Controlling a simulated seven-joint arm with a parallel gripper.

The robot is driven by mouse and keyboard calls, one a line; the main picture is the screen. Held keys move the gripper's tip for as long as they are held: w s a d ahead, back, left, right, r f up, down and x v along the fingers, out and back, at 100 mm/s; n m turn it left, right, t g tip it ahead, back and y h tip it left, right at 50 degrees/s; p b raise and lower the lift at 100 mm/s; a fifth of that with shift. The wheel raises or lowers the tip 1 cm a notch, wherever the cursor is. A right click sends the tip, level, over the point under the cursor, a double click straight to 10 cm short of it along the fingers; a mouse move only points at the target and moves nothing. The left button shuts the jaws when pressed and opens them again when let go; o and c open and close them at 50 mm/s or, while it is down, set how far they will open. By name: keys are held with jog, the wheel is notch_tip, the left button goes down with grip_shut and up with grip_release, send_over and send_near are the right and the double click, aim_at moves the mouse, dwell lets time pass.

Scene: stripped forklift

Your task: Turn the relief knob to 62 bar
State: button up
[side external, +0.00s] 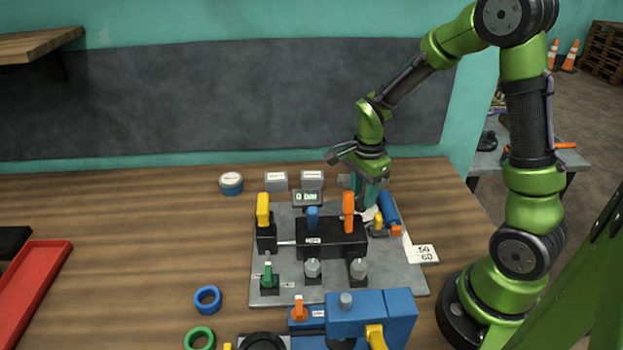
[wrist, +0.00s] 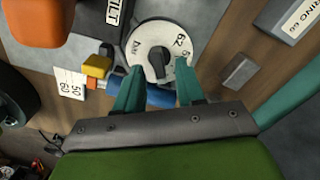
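The relief knob is a dark pointed grip (wrist: 157,58) on a round white dial (wrist: 150,35) in the wrist view. Its dial carries "bar", "62" and another, partly hidden number. My gripper (wrist: 159,66) has its two teal fingers apart, one on each side of the knob's near end; I cannot tell whether they touch it. In the side view my gripper (side external: 366,198) points down at the back right of the grey plate (side external: 405,275) and hides most of the dial. A small display (side external: 307,197) seems to read 0 bar.
A blue cylinder (side external: 389,209) with yellow and orange parts lies close beside the dial. A tall orange lever (side external: 348,212) stands just left of my gripper, on a black block (side external: 330,238). A "50 60" card (side external: 423,254) lies at the plate's right edge.

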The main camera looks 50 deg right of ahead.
jog(key=shift+f, duration=0.25)
grip_shut()
